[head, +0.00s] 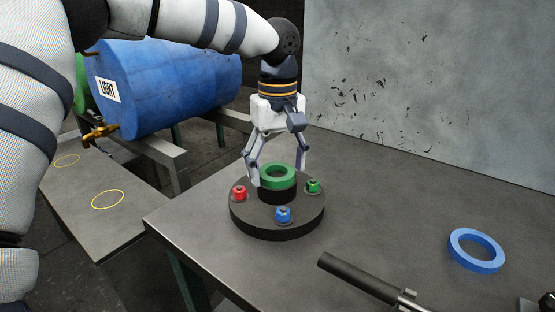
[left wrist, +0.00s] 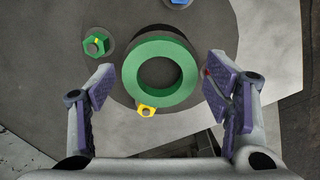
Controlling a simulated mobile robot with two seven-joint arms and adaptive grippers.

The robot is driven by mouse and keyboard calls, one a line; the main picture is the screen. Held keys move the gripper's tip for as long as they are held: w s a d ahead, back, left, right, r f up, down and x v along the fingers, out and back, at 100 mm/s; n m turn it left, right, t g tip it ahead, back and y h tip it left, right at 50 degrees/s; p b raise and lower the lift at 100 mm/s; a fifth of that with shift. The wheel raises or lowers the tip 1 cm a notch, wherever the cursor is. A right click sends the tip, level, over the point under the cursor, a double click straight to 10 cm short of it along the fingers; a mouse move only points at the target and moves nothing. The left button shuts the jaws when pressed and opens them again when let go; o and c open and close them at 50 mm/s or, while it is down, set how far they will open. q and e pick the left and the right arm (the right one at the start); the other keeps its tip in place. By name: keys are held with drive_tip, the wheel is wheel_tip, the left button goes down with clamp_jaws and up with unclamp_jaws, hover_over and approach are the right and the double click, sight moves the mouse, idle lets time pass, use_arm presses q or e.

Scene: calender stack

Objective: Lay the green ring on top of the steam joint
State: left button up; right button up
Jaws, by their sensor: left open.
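The green ring (head: 278,176) lies flat on the raised centre of the steam joint (head: 277,220), a dark round flange on the table. In the left wrist view the green ring (left wrist: 160,76) sits between the fingers, with a gap on each side. My left gripper (head: 277,175) is open and points down around the ring, apart from it. The joint carries a red nut (head: 239,192), a blue nut (head: 283,214) and a green nut (head: 313,186). A small yellow nut (left wrist: 147,110) shows beside the ring in the left wrist view. My right gripper cannot be made out.
A blue ring (head: 476,250) lies on the table at the right. A dark cylindrical bar (head: 362,278) is at the front. A blue drum (head: 165,87) rests on a rack at the back left.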

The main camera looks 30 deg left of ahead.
use_arm(q)
wheel_tip(320, 180, up, 12)
drive_tip(key=shift+r+b, duration=0.2)
drive_tip(key=shift+b, duration=0.25)
